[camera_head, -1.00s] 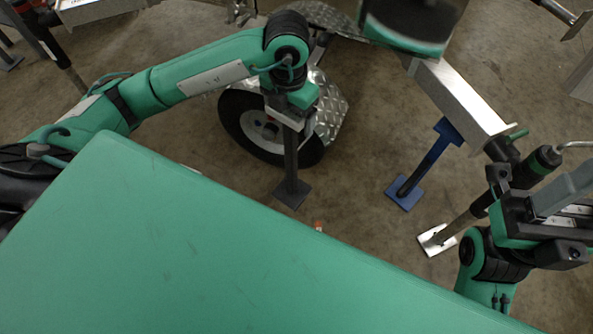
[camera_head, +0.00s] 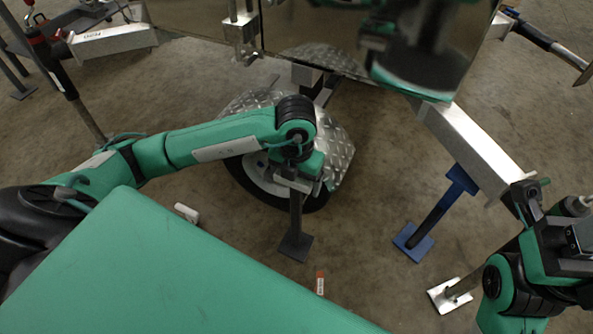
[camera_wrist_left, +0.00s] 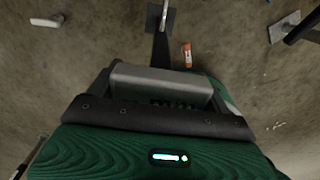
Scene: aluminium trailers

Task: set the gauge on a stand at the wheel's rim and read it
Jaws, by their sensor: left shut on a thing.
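My left gripper (camera_head: 293,182) is shut on the grey top of a dark stand (camera_head: 296,222) with a square foot. The foot looks to be at or close to the floor, just in front of the wheel. In the left wrist view the grey block (camera_wrist_left: 160,80) lies between the fingers, with the dark post and foot plate (camera_wrist_left: 158,17) beyond. The wheel (camera_head: 248,180), under a diamond-plate fender (camera_head: 338,155), is partly hidden by my left arm. I cannot make out a gauge or its dial. My right gripper (camera_head: 530,205) is at the right edge, its fingers unclear.
A blue stand (camera_head: 434,220) stands under the aluminium drawbar (camera_head: 470,140), with a silver jack foot (camera_head: 455,292) nearby. A red-and-white item (camera_head: 320,283) and a white cylinder (camera_head: 187,213) lie on the floor. My green body covers the lower left.

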